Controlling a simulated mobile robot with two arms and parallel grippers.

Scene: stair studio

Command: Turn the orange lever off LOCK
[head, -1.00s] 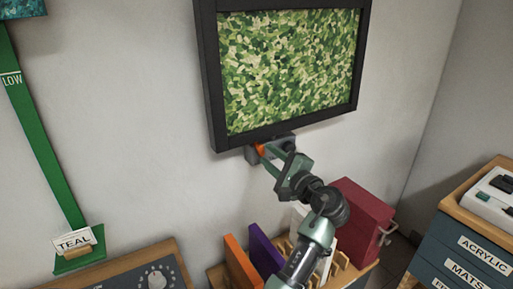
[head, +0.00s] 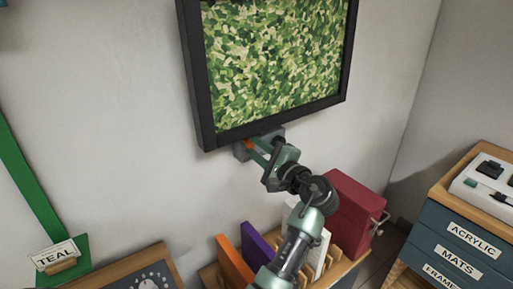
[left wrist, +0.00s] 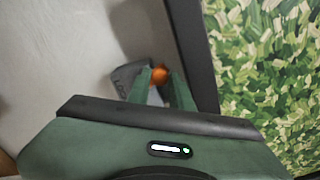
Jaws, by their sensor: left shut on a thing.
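The orange lever (head: 250,144) sits at a grey lock block (head: 240,153) on the wall, under the lower edge of the framed picture (head: 230,136). My left gripper (head: 257,149) reaches up to it from below right and is shut on the lever. In the left wrist view the lever's round orange end (left wrist: 160,75) shows between the two green fingers (left wrist: 161,84). The grey block (left wrist: 126,76) is just left of them, with lettering too small to read. The rest of the lever is hidden by the fingers. My right gripper is in neither view.
Below my arm stands a wooden rack with an orange panel (head: 233,262), a purple panel (head: 259,246) and a red box (head: 355,212). A drawer cabinet (head: 446,243) is at the right.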

